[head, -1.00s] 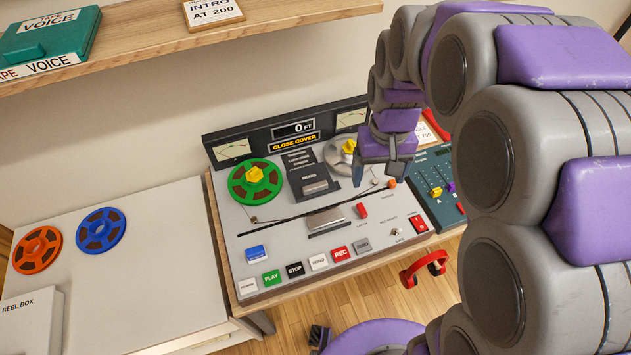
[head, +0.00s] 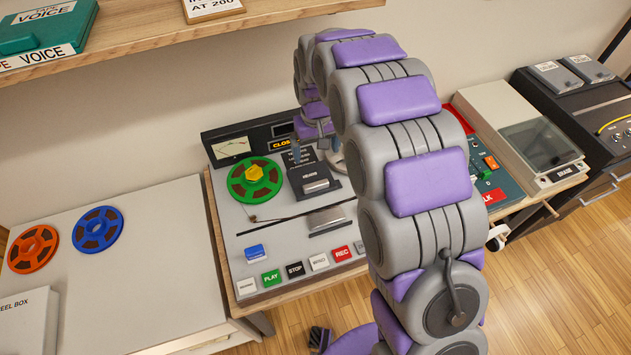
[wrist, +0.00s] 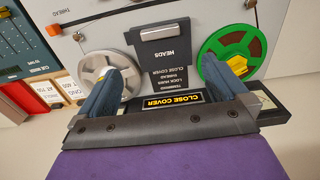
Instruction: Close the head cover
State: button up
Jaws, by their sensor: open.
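The tape machine's head cover (head: 316,178) is a dark block marked HEADS between the two reels. It also shows in the wrist view (wrist: 165,48); I cannot tell its exact angle. A CLOSE COVER sign on the back panel shows yellow letters in the wrist view (wrist: 176,99). My gripper (head: 310,147) is over the machine's back part, by the cover's rear end, partly hidden by my arm. In the wrist view my gripper (wrist: 168,75) has its fingers apart, with the cover ahead between them and nothing held.
The green reel (head: 255,180) is left of the cover; a grey reel (wrist: 109,75) is on the other side, mostly hidden by my arm in the head view. Buttons such as PLAY (head: 271,277) line the front. A shelf (head: 150,40) overhangs the back left.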

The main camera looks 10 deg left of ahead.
aim_at(316, 184)
notch_tip(316, 184, down, 15)
jog(key=b, duration=0.2)
jog(key=shift+b, duration=0.4)
jog(key=shift+c, duration=0.5)
